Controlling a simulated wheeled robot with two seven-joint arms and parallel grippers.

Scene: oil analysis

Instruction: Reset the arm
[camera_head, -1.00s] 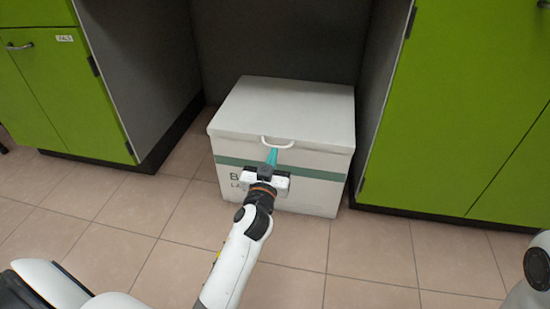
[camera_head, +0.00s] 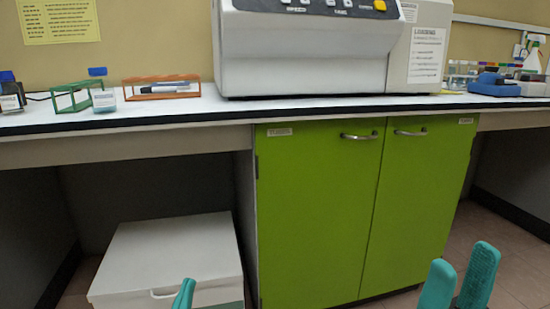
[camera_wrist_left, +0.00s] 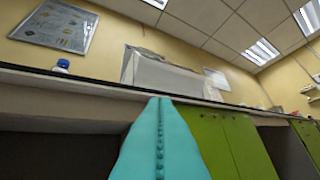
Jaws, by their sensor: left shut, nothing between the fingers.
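My left gripper (camera_head: 184,294) shows only its teal fingertips at the bottom of the head view, in front of the white box. Its fingers are shut with nothing between them. In the left wrist view the shut teal fingers (camera_wrist_left: 160,140) point up toward the counter edge. My right gripper (camera_head: 460,278) is at the bottom right of the head view, with its two teal fingers apart and nothing seen between them. The arms themselves are out of view.
A closed white box (camera_head: 172,255) with a handle stands under the counter (camera_head: 200,109). Green cabinets (camera_head: 320,215) are right of it. On the counter are a large white machine (camera_head: 300,60), a green rack (camera_head: 75,98), an orange rack (camera_head: 160,88) and blue items (camera_head: 495,86).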

